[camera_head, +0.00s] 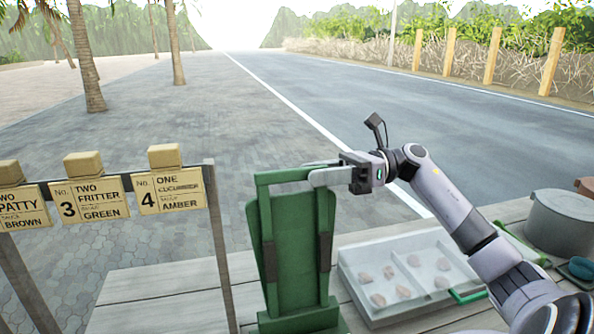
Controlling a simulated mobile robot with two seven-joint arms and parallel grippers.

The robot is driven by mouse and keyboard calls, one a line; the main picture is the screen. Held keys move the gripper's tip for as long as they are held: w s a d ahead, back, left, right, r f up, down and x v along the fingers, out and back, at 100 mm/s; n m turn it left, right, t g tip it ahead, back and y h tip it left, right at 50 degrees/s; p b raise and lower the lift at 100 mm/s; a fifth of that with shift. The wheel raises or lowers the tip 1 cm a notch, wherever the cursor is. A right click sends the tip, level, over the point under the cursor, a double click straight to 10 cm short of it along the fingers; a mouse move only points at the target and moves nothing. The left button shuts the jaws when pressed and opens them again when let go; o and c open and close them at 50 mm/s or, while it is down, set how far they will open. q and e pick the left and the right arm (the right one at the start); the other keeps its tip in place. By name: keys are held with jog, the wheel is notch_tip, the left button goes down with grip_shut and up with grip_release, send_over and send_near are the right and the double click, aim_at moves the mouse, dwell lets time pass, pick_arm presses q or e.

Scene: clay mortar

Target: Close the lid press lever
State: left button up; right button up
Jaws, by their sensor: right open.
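The green lid press (293,252) stands on the grey plank table, left of the tray. Its green lever frame (284,175) is raised, with a top bar and two side bars with dark sections. My right gripper (313,170) comes in from the right, fingers pointing left, at the right end of the top bar. Its fingers look parted, one nearer and one behind; the corner of the bar is partly hidden by them. I cannot tell whether they touch the bar. My left gripper is out of view.
A pale divided tray (362,309) holding several pinkish pieces lies right of the press. A grey lidded pot (562,222) stands at the right, with a small green bowl (581,268) beside it. An order-card rack (220,250) stands at the left. Bare planks lie between.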

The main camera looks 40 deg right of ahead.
aim_at(301, 180)
jog(key=shift+p+x, duration=0.45)
jog(key=shift+x, duration=1.4)
jog(key=shift+c, duration=0.3)
grip_shut()
